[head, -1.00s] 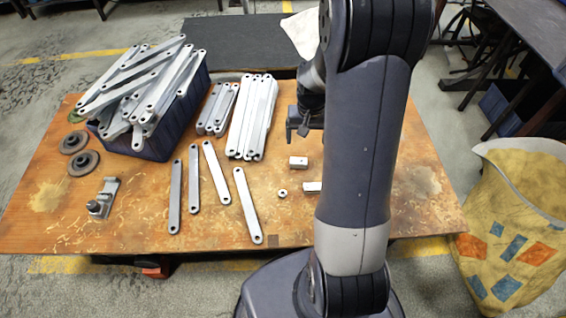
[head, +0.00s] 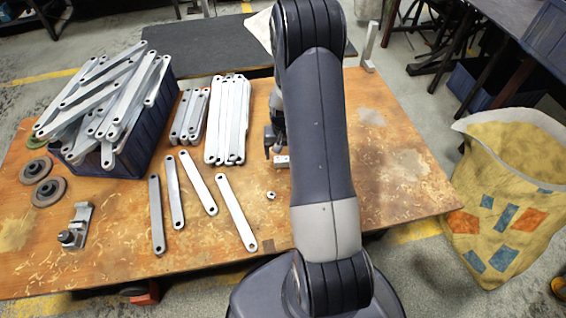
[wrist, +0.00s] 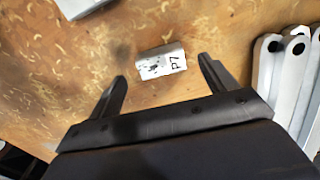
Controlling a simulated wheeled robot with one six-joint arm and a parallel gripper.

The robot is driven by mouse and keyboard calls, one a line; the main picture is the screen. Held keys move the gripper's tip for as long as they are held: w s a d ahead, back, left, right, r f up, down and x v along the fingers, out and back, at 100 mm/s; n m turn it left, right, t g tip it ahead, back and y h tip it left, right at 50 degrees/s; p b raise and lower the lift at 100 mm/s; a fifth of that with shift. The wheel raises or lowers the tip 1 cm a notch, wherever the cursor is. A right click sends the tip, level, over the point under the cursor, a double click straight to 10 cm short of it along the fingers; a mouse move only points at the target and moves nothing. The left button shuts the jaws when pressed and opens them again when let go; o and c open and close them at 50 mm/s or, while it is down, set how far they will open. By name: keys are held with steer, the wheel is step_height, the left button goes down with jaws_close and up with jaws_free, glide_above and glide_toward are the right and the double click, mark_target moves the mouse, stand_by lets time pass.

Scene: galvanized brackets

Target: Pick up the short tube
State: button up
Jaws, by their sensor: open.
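The short tube (head: 282,162) is a small grey metal piece lying on the wooden table, partly hidden by my arm in the head view. In the wrist view the short tube (wrist: 162,61) lies crosswise just beyond my fingertips, with dark marks on its label. My gripper (wrist: 162,70) is open and empty, its two fingers apart on either side of the tube's near side. In the head view my gripper (head: 272,145) is just behind and left of the tube. No contact with the tube shows.
Bracket stacks (head: 228,120) stand left of my gripper; their ends (wrist: 292,75) show at right in the wrist view. Loose flat bars (head: 237,212) and a small ring (head: 271,195) lie nearer. A blue crate (head: 125,150) overflows with bars. Another metal piece (wrist: 82,6) is cut off at top left.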

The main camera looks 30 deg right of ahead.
mark_target(283, 159)
step_height(283, 159, down, 4)
steer(key=shift+r+b, duration=0.2)
steer(key=shift+b, duration=0.25)
steer(key=shift+c, duration=0.4)
steer(key=c, duration=1)
steer(key=shift+r, duration=0.1)
